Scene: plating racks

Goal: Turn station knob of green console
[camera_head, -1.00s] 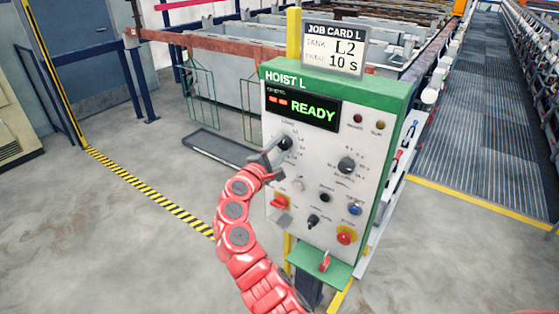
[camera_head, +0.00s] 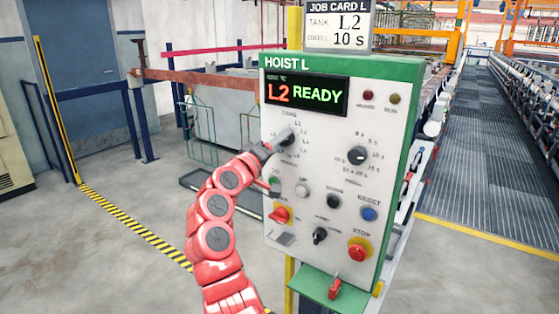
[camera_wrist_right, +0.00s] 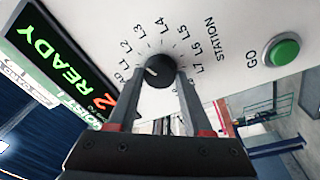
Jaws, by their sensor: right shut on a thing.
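The green console (camera_head: 400,128), labelled HOIST L, stands upright in the middle of the head view. Its display (camera_head: 306,95) reads "L2 READY". The black station knob (camera_head: 287,138) is at the panel's upper left, partly covered by my right gripper (camera_head: 278,142). In the right wrist view the station knob (camera_wrist_right: 158,71) sits between the fingertips of my right gripper (camera_wrist_right: 157,80), which is shut on it. Labels LOAD and L1 to L7 ring the knob, and its pale pointer mark faces the L1 to L2 side. My left gripper is not in view.
A job card (camera_head: 338,22) above the console reads tank L2, dwell 10 s. The dwell knob (camera_head: 356,155), blue reset button (camera_head: 369,214) and red stop button (camera_head: 358,249) are to the right. A green GO button (camera_wrist_right: 285,50) is near the station knob.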

